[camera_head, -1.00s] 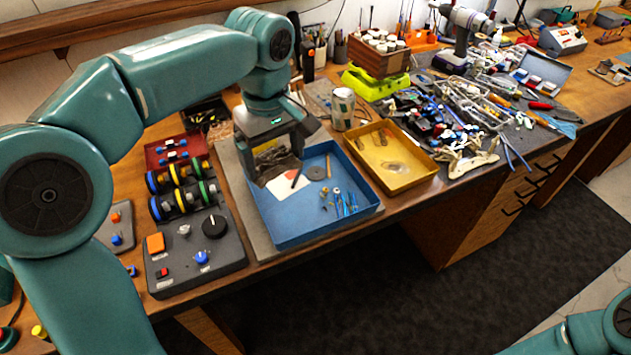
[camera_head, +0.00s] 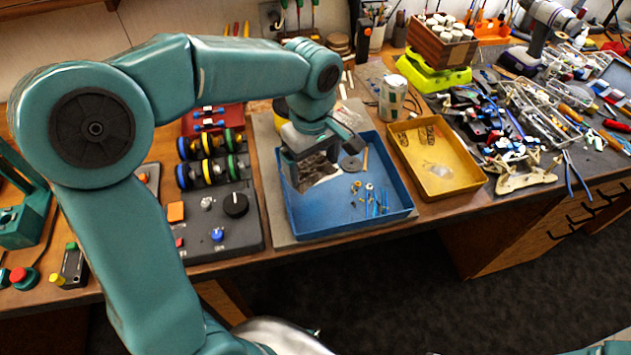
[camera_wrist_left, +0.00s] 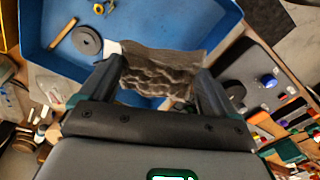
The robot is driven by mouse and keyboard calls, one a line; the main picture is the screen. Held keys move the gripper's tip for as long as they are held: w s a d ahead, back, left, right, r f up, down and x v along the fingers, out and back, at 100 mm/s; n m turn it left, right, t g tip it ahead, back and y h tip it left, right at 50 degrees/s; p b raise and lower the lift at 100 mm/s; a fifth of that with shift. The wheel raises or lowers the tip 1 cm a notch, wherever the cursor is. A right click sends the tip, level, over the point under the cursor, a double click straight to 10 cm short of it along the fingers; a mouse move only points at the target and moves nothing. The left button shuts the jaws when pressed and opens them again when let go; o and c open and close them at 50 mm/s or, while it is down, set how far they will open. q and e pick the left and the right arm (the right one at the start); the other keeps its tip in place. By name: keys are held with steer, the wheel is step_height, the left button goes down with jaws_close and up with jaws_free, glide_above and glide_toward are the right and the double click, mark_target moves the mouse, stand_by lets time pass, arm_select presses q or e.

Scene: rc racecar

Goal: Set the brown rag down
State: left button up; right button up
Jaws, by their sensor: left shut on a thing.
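The brown rag (camera_head: 316,168) is a dark, crumpled cloth in my left gripper (camera_head: 308,176). In the left wrist view the rag (camera_wrist_left: 162,72) spans the space between the two fingers (camera_wrist_left: 160,88), which are shut on it. The gripper points down over the left part of the blue tray (camera_head: 335,218). I cannot tell whether the rag touches the tray floor. The blue tray (camera_wrist_left: 150,22) also shows behind the rag in the left wrist view. My right gripper is out of view.
The blue tray holds a grey disc (camera_head: 351,165), small brass parts and blue-handled tools (camera_head: 375,203). A yellow tray (camera_head: 468,187) stands to its right and a dark control panel (camera_head: 222,240) to its left. A can (camera_head: 393,98) stands behind. The tray's front left floor is clear.

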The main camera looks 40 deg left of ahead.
mark_target(313, 194)
arm_select(q)
step_height(313, 194, down, 7)
steer(key=shift+w+r, duration=0.1)
steer(key=shift+w+a, duration=0.1)
steer(key=shift+f+b, duration=0.3)
steer(key=shift+f, duration=0.05)
steer(key=o, duration=0.7)
steer(key=shift+o, duration=0.2)
step_height(313, 194, up, 12)
steer(key=shift+f+p, duration=0.2)
steer(key=shift+p, duration=0.25)
steer(key=shift+r, duration=0.5)
